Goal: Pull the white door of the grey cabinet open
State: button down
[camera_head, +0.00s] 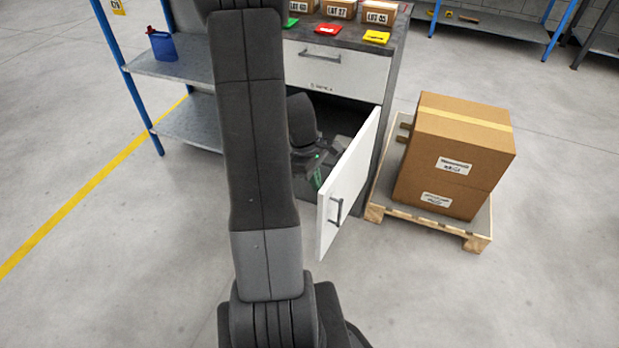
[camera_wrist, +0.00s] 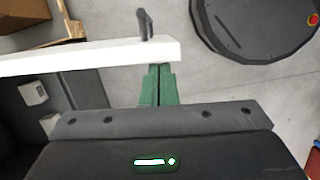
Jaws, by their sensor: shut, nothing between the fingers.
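The white door (camera_head: 348,185) of the grey cabinet (camera_head: 390,100) stands well open, swung out from its right side. Its dark bar handle (camera_head: 336,211) is on the outer face. In the wrist view the door (camera_wrist: 90,57) shows edge-on as a white band, with the handle (camera_wrist: 146,26) beyond it. My gripper (camera_wrist: 158,72) has green fingers, shut and empty, on the inner side of the door. The fingertips are right at the door; I cannot tell whether they touch it. In the head view my gripper (camera_head: 318,177) is partly hidden by my arm and the door.
A closed white drawer (camera_head: 335,69) is above the opening. A cardboard box (camera_head: 452,155) on a wooden pallet (camera_head: 440,222) stands close to the right of the door. A blue-post shelf (camera_head: 172,66) is at left. The floor in front of the door is clear.

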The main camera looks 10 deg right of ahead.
aim_at(324, 192)
jog(key=s+d+n, duration=0.2)
jog(key=s+d, duration=0.3)
jog(key=shift+d, duration=0.3)
jog(key=a, duration=0.1)
jog(key=w+a, duration=0.1)
jog(key=a+r, duration=0.1)
jog(key=a, duration=0.1)
jog(key=shift+w+p, duration=0.35)
jog(key=shift+w, duration=0.05)
jog(key=s+p+v, duration=0.1)
jog(key=p+v, duration=0.1)
jog(key=v, duration=0.6)
jog(key=shift+w+a+r, duration=0.25)
jog(key=shift+r, duration=0.2)
